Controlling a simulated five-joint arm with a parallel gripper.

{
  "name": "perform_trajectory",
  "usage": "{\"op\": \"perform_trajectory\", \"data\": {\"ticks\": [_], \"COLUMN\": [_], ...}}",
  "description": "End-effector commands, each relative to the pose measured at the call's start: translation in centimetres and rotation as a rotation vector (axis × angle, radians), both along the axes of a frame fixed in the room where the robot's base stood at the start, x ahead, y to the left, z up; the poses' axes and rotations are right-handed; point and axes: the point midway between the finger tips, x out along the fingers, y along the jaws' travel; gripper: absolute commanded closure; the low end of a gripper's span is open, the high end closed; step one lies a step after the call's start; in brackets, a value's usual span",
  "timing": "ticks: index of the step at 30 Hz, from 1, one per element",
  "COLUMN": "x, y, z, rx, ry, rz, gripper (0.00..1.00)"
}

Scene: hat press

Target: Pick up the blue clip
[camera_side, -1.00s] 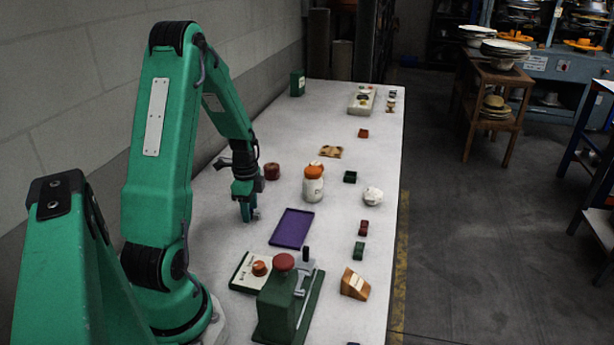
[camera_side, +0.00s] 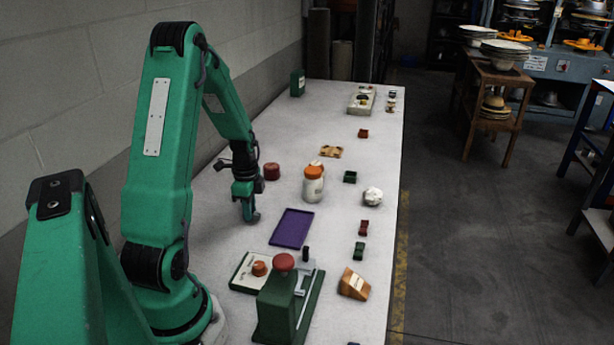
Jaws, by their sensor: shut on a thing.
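My gripper (camera_side: 249,212) points down at the table left of the purple tray (camera_side: 291,229), its fingertips at or just above the white surface. It is shut on a small bluish thing, the blue clip (camera_side: 254,216), of which only a little shows between the fingers. The fingers hide most of it, and I cannot tell whether it touches the table. No other blue clip shows on the table.
A dark red round tin (camera_side: 271,171) stands close behind my gripper. An orange-lidded jar (camera_side: 313,184) is to the right. The white table (camera_side: 221,235) is bare around the gripper.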

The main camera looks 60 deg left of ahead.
Motion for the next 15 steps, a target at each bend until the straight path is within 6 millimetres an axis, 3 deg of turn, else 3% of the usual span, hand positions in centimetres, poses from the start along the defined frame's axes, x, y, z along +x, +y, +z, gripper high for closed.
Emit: {"op": "perform_trajectory", "data": {"ticks": [8,15], "x": [0.0,0.1], "y": [0.0,0.1], "z": [0.5,2.4], "rx": [0.001,0.003], "ry": [-0.001,-0.003], "rz": [0.000,0.000], "gripper": [1.00,1.00]}}
